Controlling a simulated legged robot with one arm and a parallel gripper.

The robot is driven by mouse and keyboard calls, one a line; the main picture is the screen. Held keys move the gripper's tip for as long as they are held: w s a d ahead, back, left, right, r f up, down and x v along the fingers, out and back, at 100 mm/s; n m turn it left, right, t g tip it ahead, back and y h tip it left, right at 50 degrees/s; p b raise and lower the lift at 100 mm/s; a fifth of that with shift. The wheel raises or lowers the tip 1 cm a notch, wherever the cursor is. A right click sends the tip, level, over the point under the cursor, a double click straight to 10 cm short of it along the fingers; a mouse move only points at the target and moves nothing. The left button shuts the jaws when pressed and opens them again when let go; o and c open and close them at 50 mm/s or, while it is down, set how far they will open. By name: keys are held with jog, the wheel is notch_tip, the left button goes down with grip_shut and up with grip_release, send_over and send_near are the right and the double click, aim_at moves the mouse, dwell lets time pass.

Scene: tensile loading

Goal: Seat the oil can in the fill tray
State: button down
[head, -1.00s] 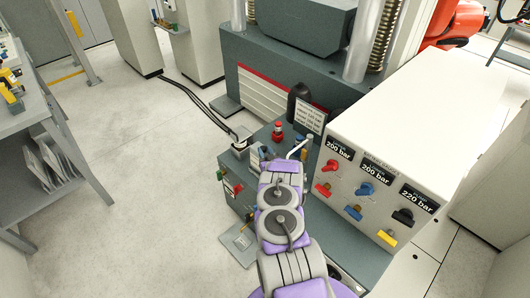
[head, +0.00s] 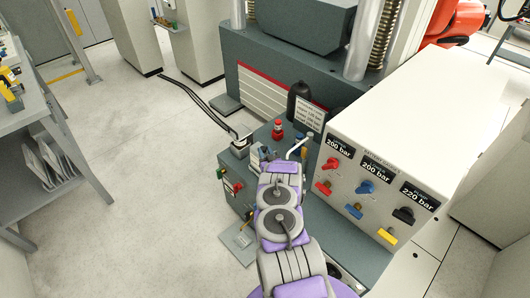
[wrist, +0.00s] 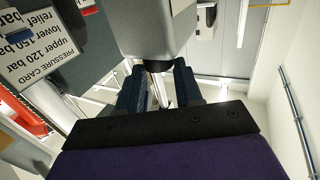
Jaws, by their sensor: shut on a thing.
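In the wrist view my gripper (wrist: 158,84) has its two dark blue fingers closed around a thin silver stem below a black collar. A large grey body (wrist: 155,28) adjoins the collar; I take this to be the oil can, but only part of it shows. In the head view my gripper (head: 268,154) is over the bench top, largely hidden by my own purple arm. A pale bent spout-like rod (head: 299,147) shows just right of it. I cannot clearly pick out the fill tray; my arm hides part of the bench there.
A white console (head: 385,150) with pressure displays and coloured knobs stands close on the right. A red knob (head: 278,130), a black cylinder (head: 298,98) and a pressure card (head: 311,115) are behind the gripper. A grey box (head: 239,149) stands at left. Open floor lies further left.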

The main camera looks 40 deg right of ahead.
jog(key=shift+f, duration=0.55)
jog(key=c, duration=0.7)
grip_release()
jog(key=shift+o, duration=0.2)
jog(key=shift+f, duration=0.1)
jog(key=shift+s, duration=0.1)
jog(key=p+v, duration=0.4)
jog(key=v, duration=1.3)
jog(key=shift+p, duration=0.35)
